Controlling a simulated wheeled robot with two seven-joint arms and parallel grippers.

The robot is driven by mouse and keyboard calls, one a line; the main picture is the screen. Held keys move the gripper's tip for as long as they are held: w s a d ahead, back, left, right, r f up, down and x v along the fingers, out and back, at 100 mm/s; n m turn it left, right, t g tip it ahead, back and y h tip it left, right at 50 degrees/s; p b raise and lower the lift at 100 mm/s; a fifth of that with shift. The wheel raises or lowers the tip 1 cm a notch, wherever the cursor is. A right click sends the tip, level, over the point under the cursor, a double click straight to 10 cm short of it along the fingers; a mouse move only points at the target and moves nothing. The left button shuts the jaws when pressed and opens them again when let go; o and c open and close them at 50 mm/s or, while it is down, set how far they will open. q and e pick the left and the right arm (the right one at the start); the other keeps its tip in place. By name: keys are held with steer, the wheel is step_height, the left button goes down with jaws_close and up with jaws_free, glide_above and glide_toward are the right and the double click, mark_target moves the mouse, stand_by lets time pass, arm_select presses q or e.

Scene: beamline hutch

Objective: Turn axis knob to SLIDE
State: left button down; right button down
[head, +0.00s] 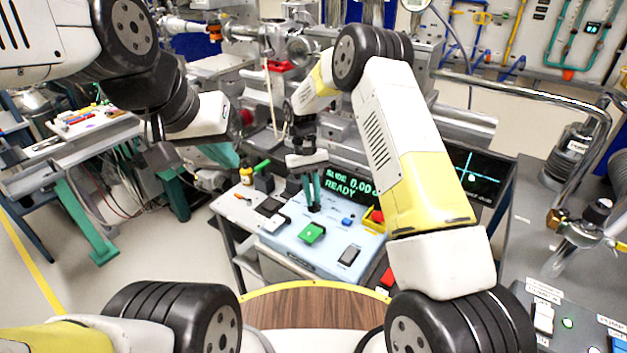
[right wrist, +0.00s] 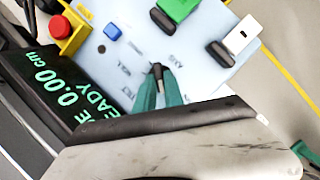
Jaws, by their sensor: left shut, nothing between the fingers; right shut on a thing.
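The knob sits on the pale blue control panel (head: 290,245), under the fingertips of my right gripper (head: 313,205), and is mostly hidden by them. The right gripper is shut on the knob, with its green fingers pointing down at the panel. The right wrist view also shows these fingers (right wrist: 157,85) on the dark knob, with small printed labels around it, too blurred to read in full. The display (head: 345,185) behind reads SLIDE 0.00 and READY. My left gripper (head: 222,152) is away to the left, off the panel, shut and empty; its fingers are hard to make out.
A bench with coloured items (head: 95,120) stands at left. Open floor lies between bench and panel.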

steer(key=shift+n, duration=0.4)
steer(key=c, duration=1.4)
jaws_free()
steer(key=shift+c, duration=0.2)
steer(key=shift+r, duration=0.1)
steer(key=v, duration=0.7)
steer(key=shift+a+r, duration=0.15)
steer(key=shift+r, duration=0.1)
steer(key=shift+w, duration=0.1)
